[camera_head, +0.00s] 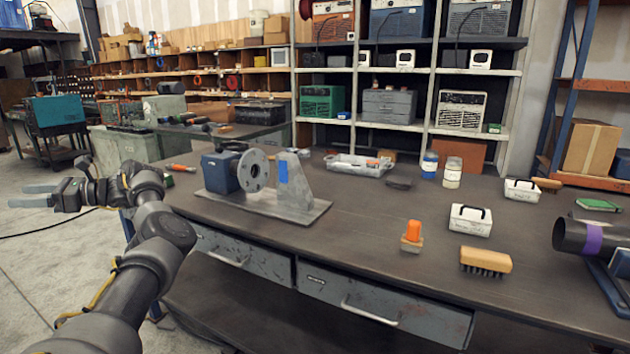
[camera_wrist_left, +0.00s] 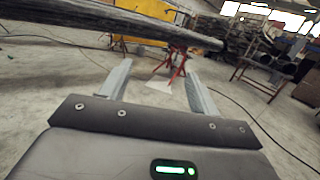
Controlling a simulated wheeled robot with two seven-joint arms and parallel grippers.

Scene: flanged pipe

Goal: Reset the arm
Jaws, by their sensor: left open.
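My left gripper (camera_head: 36,195) is at the far left in the head view, out past the left end of the workbench, pointing left. Its two fingers are apart with nothing between them. In the left wrist view the open fingers of my left gripper (camera_wrist_left: 160,88) point out over the bare concrete floor. My left arm reaches up from the bottom left of the head view. My right gripper is not in view.
The workbench (camera_head: 370,240) holds an orange-topped item (camera_head: 412,235), a brush (camera_head: 486,262), white boxes (camera_head: 470,220), jars (camera_head: 452,172), a clear tray (camera_head: 358,165) and a dark cylinder with a purple band (camera_head: 594,239). Shelves stand behind. The floor at left is open, with a cable.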

